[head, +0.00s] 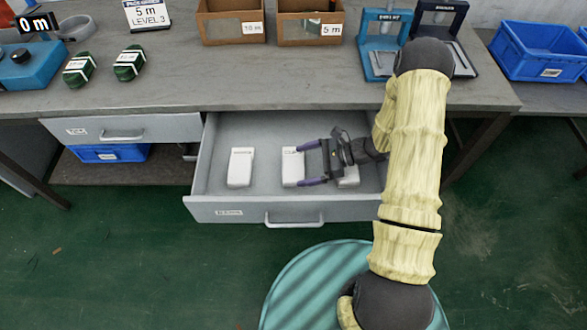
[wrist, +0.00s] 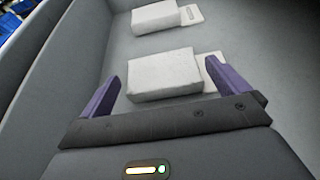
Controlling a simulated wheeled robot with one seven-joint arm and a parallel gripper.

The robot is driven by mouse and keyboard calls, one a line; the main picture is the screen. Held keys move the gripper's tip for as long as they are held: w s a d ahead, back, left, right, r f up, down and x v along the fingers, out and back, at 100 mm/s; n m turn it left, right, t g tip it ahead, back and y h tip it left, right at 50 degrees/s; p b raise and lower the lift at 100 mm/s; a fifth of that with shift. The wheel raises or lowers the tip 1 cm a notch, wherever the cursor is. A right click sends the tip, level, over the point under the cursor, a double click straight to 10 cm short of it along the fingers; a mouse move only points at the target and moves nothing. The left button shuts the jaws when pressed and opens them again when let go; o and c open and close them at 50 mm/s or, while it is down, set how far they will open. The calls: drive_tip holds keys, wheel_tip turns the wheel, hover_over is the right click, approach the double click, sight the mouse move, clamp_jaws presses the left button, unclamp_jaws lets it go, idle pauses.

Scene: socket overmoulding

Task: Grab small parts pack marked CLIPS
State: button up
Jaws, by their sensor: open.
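Three white packs lie in the open grey drawer (head: 263,133). The left pack (head: 240,167) lies apart from my arm. The middle pack (head: 291,168) is by my fingertips, and the right pack (head: 348,176) is partly hidden under my gripper. In the wrist view the nearer pack (wrist: 163,78) lies between and just ahead of the fingers (wrist: 165,88), with a farther pack (wrist: 166,18) beyond.
The drawer front (head: 255,210) with its handle stands out below the worktop (head: 180,95). A closed drawer (head: 150,128) is at left. A teal stool (head: 300,290) is in front.

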sight(289, 168)
drive_tip(key=x, duration=0.5)
drive_tip(key=shift+a+f, duration=0.1)
drive_tip(key=shift+a, duration=0.25)
drive_tip(key=shift+c, duration=0.4)
drive_tip(key=c, duration=0.5)
